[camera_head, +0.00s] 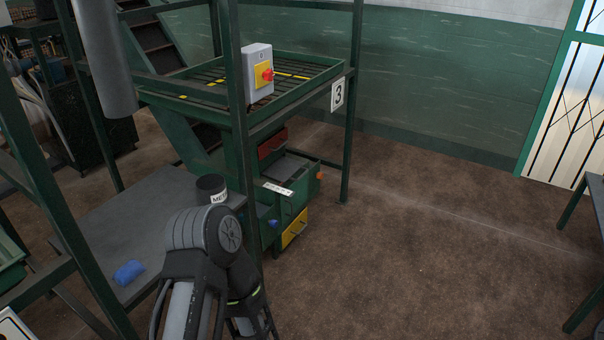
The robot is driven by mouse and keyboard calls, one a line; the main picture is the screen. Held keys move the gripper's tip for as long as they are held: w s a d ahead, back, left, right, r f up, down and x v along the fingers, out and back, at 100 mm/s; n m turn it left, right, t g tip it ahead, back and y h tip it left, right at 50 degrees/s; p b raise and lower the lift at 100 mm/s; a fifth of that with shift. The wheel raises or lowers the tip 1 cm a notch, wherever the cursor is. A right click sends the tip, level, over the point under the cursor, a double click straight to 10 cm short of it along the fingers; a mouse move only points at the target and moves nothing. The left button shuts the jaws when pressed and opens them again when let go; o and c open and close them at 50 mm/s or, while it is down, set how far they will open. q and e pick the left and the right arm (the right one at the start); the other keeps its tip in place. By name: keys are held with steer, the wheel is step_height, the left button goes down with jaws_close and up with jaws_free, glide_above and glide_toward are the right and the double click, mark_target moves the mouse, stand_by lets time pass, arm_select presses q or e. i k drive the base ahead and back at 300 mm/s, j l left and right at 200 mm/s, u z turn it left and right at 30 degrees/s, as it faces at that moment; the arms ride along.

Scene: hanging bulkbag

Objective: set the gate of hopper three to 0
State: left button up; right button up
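Hopper three is a dark green steel frame with a slatted top tray (290,110) and a white sign "3" (338,94) on its right post. Below the tray is a green box-like unit (292,205), likely the gate assembly. It carries a small white marked strip (278,189), an orange knob (320,176) at its right side and a yellow panel (294,228) low down. The strip's marks are too small to read, so I cannot tell the gate setting. One of my arms rises at bottom centre and hides part of the frame's lower left. Neither gripper shows.
A grey control box (258,75) with a red switch is on the frame. A grey table (158,222) at left holds a dark labelled can (211,189) and a blue object (129,272). Brown floor (420,240) right of the frame is clear. A dark table (590,220) stands at far right.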

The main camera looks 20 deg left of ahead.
mark_target(282, 169)
steer(key=i+j+z, duration=0.1)
steer(key=i+j, duration=0.3)
steer(key=i, duration=0.35)
steer(key=i+j+z, duration=0.15)
steer(key=i+j, duration=0.35)
steer(key=i, duration=0.25)
steer(key=i+j+z, duration=0.1)
steer(key=i+j, duration=0.45)
steer(key=i, duration=0.2)
